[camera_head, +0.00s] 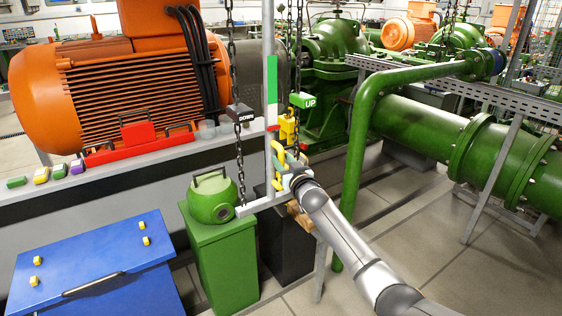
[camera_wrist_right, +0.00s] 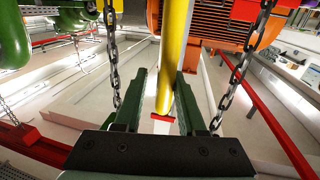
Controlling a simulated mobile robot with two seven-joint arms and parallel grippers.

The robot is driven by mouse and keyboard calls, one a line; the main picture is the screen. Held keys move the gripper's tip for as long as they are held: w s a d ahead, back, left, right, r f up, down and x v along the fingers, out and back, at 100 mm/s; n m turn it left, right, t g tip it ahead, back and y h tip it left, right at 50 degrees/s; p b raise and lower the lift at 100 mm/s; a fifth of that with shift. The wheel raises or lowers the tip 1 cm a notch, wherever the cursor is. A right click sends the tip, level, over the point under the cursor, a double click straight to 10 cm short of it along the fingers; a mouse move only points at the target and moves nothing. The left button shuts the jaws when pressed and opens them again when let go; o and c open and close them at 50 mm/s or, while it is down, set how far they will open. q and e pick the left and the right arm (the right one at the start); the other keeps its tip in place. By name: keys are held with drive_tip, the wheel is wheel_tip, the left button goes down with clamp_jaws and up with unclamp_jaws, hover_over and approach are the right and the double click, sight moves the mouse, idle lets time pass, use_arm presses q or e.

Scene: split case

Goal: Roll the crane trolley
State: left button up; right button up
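The crane trolley itself cannot be made out. Its hanging chains show in the head view, with a black DOWN tag (camera_head: 239,112) on the left chain and a green UP tag (camera_head: 303,101) on the right chain. My right gripper (camera_head: 290,170) is at a yellow handle (camera_head: 279,154) beside a grey upright post (camera_head: 269,95). In the right wrist view, the dark green fingers of my right gripper (camera_wrist_right: 161,88) stand apart on either side of a yellow bar (camera_wrist_right: 173,50). A gap shows beside the bar; contact is unclear. My left gripper is not in view.
A green round weight (camera_head: 211,200) stands on a green pedestal (camera_head: 222,258). A blue chest (camera_head: 95,265) is at the lower left. A large orange motor (camera_head: 125,85) stands behind. Green pipes (camera_head: 415,128) are at the right. Chains hang either side of the right gripper.

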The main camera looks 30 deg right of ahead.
drive_tip(key=shift+o, duration=1.4)
drive_tip(key=shift+d, duration=0.2)
drive_tip(key=shift+a, duration=0.15)
drive_tip(key=s, duration=0.4)
drive_tip(key=s+a, duration=0.1)
drive_tip(key=s, duration=0.3)
drive_tip(key=s+a, duration=0.1)
drive_tip(key=s, duration=0.3)
drive_tip(key=shift+s, duration=0.15)
drive_tip(key=s+a+f+n+g+y, duration=0.1)
drive_tip(key=s+a+f+g+y, duration=0.1)
drive_tip(key=s+a+f, duration=0.5)
drive_tip(key=s+a+f+n+g+y, duration=0.1)
drive_tip(key=s+a+f+g, duration=0.15)
drive_tip(key=f, duration=0.75)
drive_tip(key=s+a+f+g+y, duration=0.1)
drive_tip(key=s+a+f, duration=0.3)
drive_tip(key=s, duration=0.3)
drive_tip(key=s+a+f+n+g, duration=0.1)
drive_tip(key=s+a+f, duration=0.3)
drive_tip(key=s, duration=0.3)
drive_tip(key=s+a+f+g+y+p, duration=0.1)
drive_tip(key=s+a+f+g, duration=0.1)
drive_tip(key=s+a+f, duration=0.2)
drive_tip(key=shift+s+f+n+y, duration=0.15)
drive_tip(key=shift+s+f+n, duration=0.1)
drive_tip(key=shift+s, duration=0.6)
drive_tip(key=shift+s+f+n+y, duration=0.15)
drive_tip(key=shift+s+f, duration=0.1)
drive_tip(key=shift+s, duration=0.55)
